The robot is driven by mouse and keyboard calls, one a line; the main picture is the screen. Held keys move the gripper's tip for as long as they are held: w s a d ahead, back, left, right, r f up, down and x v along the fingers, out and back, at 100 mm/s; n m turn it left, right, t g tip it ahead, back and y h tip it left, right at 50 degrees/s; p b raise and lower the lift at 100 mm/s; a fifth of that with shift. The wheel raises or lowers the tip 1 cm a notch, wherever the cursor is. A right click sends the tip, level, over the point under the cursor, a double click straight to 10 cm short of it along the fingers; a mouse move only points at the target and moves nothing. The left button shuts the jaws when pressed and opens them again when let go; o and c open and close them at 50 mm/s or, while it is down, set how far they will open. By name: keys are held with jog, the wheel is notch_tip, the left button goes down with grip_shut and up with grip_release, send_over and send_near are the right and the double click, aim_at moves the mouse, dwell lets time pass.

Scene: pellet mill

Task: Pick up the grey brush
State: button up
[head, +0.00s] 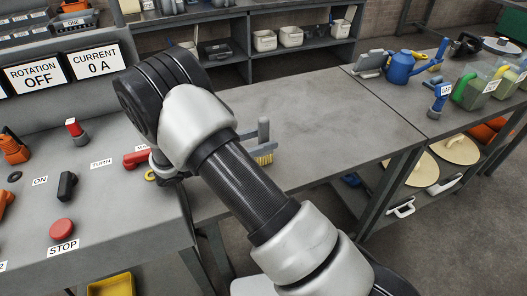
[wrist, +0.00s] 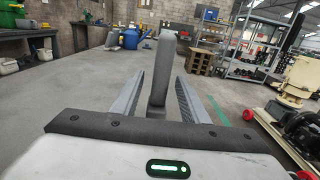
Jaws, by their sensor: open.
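The grey brush (head: 264,131) has an upright grey handle and yellow bristles. In the head view it stands on the grey bench top, partly hidden behind my arm. In the wrist view a grey upright piece with a rounded top, which looks like the brush handle (wrist: 160,65), stands between the two fingers of my gripper (wrist: 159,78). The fingers are apart, with a gap visible on each side of it.
A control panel (head: 105,215) with a red stop button (head: 62,229) and several knobs is at the left. The bench top (head: 330,115) right of the brush is clear.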

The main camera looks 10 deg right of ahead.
jog(key=x, duration=0.4)
jog(key=shift+d, duration=0.35)
grip_shut()
notch_tip(320, 180, up, 10)
jog(key=p, duration=0.1)
jog(key=c, duration=0.6)
grip_release()
grip_shut()
dwell(0.9)
